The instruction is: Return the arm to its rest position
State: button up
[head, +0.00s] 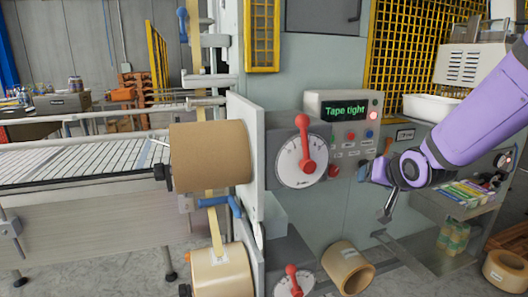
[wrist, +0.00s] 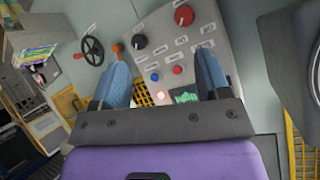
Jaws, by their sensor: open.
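My gripper (head: 378,171) is at the right of the head view, on the end of my purple arm, in front of the machine's grey-green front. It is level with the lower part of the control panel and to its right. In the wrist view the two blue fingers (wrist: 160,80) stand apart with nothing between them. The control panel (wrist: 190,40) shows beyond and between them, with knobs and buttons. The panel's display (head: 344,110) reads "Tape tight" in green.
A dial with a red pointer (head: 303,150) is left of the panel. A brown tape roll (head: 210,156) and a paler roll (head: 222,272) hang further left. A white tray (head: 430,108) and a shelf of coloured packets (head: 465,196) are near my arm. A loose roll (head: 348,268) lies below.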

jog(key=s+d+r+n+g, duration=0.1)
jog(key=s+r+g, duration=0.2)
jog(key=s, duration=1.1)
jog(key=s+d+r+n+g+h, duration=0.1)
jog(key=s+r, duration=0.5)
jog(key=s, duration=0.9)
jog(key=shift+r+g, duration=0.3)
jog(key=shift+g, duration=0.6)
jog(key=shift+d, duration=0.1)
